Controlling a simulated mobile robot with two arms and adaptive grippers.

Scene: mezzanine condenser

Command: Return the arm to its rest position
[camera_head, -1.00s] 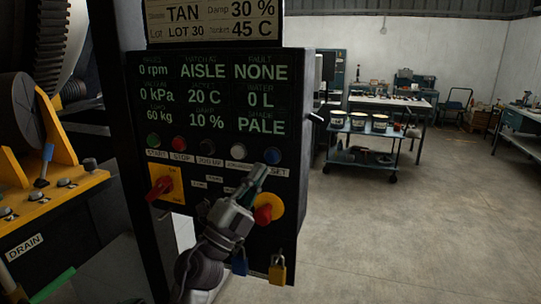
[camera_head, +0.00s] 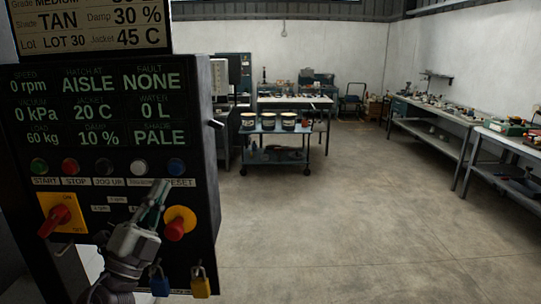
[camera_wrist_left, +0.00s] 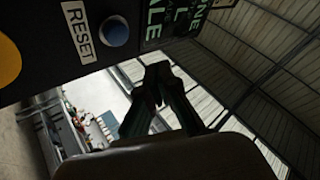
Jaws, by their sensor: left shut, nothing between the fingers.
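My left gripper (camera_head: 153,203) is shut and empty in the head view. It stands in front of the control panel (camera_head: 205,200), below the row of buttons and left of the red knob (camera_head: 174,229) on its yellow plate. In the left wrist view the closed fingertips (camera_wrist_left: 158,75) point past the panel, with the blue RESET button (camera_wrist_left: 114,31) at the upper left and a gap between. The blue button also shows in the head view (camera_head: 176,166). My right gripper is not in view.
A red-handled switch (camera_head: 60,217) and two padlocks, blue (camera_head: 159,281) and yellow (camera_head: 201,284), are on the panel's lower part. A cart (camera_head: 262,149) with tubs stands behind. A workbench (camera_head: 440,122) runs along the right wall. The floor between is clear.

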